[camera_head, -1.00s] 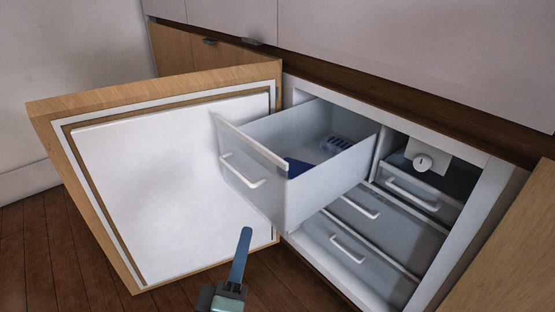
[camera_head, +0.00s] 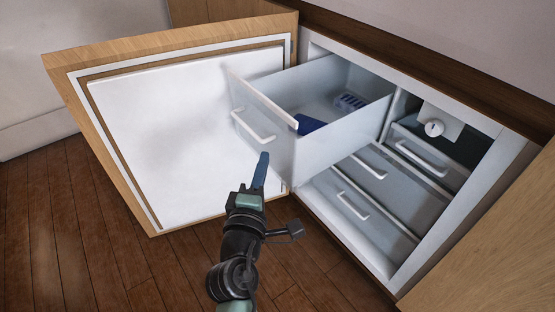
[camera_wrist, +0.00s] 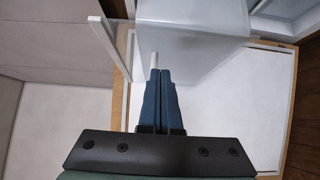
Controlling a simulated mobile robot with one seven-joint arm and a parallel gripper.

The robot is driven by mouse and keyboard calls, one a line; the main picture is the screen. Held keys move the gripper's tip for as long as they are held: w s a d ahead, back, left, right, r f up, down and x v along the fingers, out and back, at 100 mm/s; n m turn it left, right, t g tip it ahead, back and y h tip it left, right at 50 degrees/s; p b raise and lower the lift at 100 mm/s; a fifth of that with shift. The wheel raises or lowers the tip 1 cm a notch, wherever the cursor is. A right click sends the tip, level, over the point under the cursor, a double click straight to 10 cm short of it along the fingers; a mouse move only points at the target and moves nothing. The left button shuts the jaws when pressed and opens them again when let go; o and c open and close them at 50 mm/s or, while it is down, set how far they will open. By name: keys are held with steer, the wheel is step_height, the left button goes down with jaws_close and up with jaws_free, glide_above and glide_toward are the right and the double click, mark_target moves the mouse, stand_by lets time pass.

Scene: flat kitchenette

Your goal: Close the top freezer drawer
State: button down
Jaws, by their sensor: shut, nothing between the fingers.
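The top freezer drawer (camera_head: 335,140) is pulled far out of the freezer, with a white handle (camera_head: 254,126) on its front. It holds a dark blue item (camera_head: 309,124) and a blue-and-white item (camera_head: 350,102). My gripper (camera_head: 264,156) is shut and empty, with its blue fingers pointing up just below the drawer front's lower edge. In the wrist view the shut fingertips (camera_wrist: 160,72) lie close to the pale drawer (camera_wrist: 195,50); I cannot tell if they touch it.
The freezer door (camera_head: 160,130) stands wide open at left. The wooden floor (camera_head: 90,230) in front is clear.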

mark_target(281, 146)
steer(key=shift+w+d, duration=0.45)
steer(key=shift+d, duration=0.3)
steer(key=shift+w+d, duration=0.45)
steer(key=shift+d, duration=0.25)
